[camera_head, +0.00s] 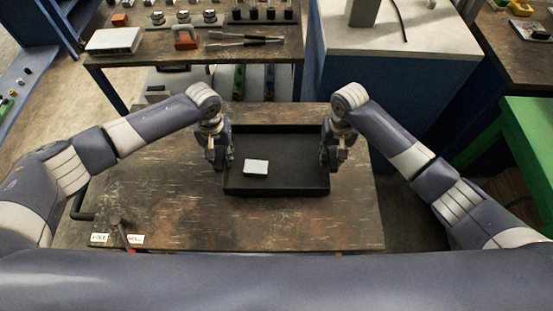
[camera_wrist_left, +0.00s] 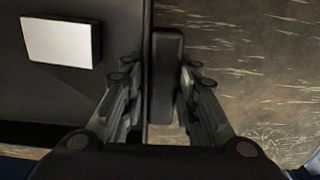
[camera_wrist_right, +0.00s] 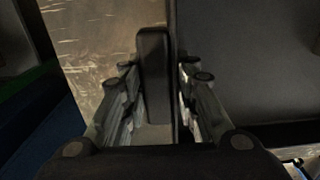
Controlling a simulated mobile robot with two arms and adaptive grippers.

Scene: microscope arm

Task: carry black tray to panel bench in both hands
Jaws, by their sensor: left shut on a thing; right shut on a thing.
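The black tray (camera_head: 290,180) is a shallow rectangular box over the brown wooden table in front of me, in the head view. A small white block (camera_head: 256,167) lies in it, left of its middle. My left gripper (camera_head: 220,162) is shut on the tray's left side handle (camera_wrist_left: 166,85). My right gripper (camera_head: 334,160) is shut on the right side handle (camera_wrist_right: 153,75). The tray looks level. I cannot tell whether it rests on the table or is slightly raised. The white block also shows in the left wrist view (camera_wrist_left: 62,41).
The scratched wooden table (camera_head: 150,205) has bare room on both sides of the tray. Two labels (camera_head: 118,238) lie at its front left. Behind stands a bench (camera_head: 240,58) with tools and a white box. A blue cabinet (camera_head: 390,85) is behind right; a green table (camera_head: 530,130) is at right.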

